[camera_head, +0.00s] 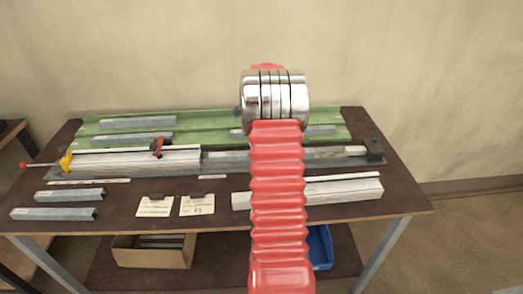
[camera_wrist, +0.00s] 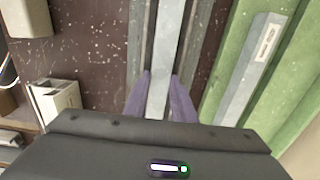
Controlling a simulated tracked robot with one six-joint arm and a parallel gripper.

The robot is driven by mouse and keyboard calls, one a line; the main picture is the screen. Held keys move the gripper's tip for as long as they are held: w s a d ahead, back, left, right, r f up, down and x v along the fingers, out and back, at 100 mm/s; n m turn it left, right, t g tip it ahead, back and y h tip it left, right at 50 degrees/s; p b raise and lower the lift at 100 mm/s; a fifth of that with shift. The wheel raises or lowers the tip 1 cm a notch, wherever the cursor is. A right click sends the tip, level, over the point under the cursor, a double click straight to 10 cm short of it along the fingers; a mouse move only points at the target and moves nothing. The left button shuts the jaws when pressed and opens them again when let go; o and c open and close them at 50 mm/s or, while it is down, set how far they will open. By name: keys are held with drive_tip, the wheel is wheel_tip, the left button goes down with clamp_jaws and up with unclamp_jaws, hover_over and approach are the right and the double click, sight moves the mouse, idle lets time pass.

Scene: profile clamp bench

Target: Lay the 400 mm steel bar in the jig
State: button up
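In the wrist view, my gripper (camera_wrist: 160,76) has its two purple fingers on either side of a pale grey steel bar (camera_wrist: 170,35), seemingly touching both its sides. The bar runs lengthwise between the grey rails of the jig (camera_wrist: 200,45). I cannot tell whether it rests on the jig floor or is a little above it. In the head view the jig (camera_head: 222,161) stretches across the middle of the table, with a yellow clamp (camera_head: 66,162) at its left end and a dark end block (camera_head: 374,147) at its right. My red arm hides the gripper there.
A green rack (camera_head: 215,119) behind the jig carries several steel bars (camera_head: 137,123). Two steel bars (camera_head: 53,214) lie front left. White-grey pieces lie in the jig's left part (camera_head: 172,163) and front right (camera_head: 345,191). Two cards (camera_head: 155,207) lie at the front. A cardboard box (camera_head: 150,254) and blue bin (camera_head: 321,248) sit below.

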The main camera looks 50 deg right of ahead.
drive_tip(key=shift+o, duration=0.5)
drive_tip(key=shift+s+f, duration=0.2)
drive_tip(key=shift+f, duration=0.4)
drive_tip(key=shift+r, duration=0.55)
drive_tip(key=shift+o, duration=0.2)
wheel_tip(320, 180, up, 12)
drive_tip(key=shift+w+r, duration=0.2)
drive_tip(key=shift+r, duration=0.05)
drive_tip(key=w+a+r+n+t, duration=0.1)
drive_tip(key=a+r+n, duration=0.25)
drive_tip(key=a, duration=0.55)
drive_tip(key=a+r+n+h, duration=0.1)
drive_tip(key=a+r+n, duration=0.3)
drive_tip(key=a, duration=0.5)
drive_tip(key=w+a+r+n+t, duration=0.1)
drive_tip(key=a+r+n, duration=0.3)
drive_tip(key=a, duration=0.6)
drive_tip(key=s+a+f+n+t, duration=0.1)
drive_tip(key=s+a+f+n, duration=0.1)
drive_tip(key=s+a+n, duration=0.6)
drive_tip(key=s+a+f+n+t+y, duration=0.1)
drive_tip(key=s+a+n, duration=0.6)
drive_tip(key=a, duration=0.7)
wheel_tip(320, 180, down, 3)
drive_tip(key=shift+s+r+n+t, duration=0.15)
drive_tip(key=shift+s+n+t, duration=0.25)
drive_tip(key=shift+n+t, duration=0.3)
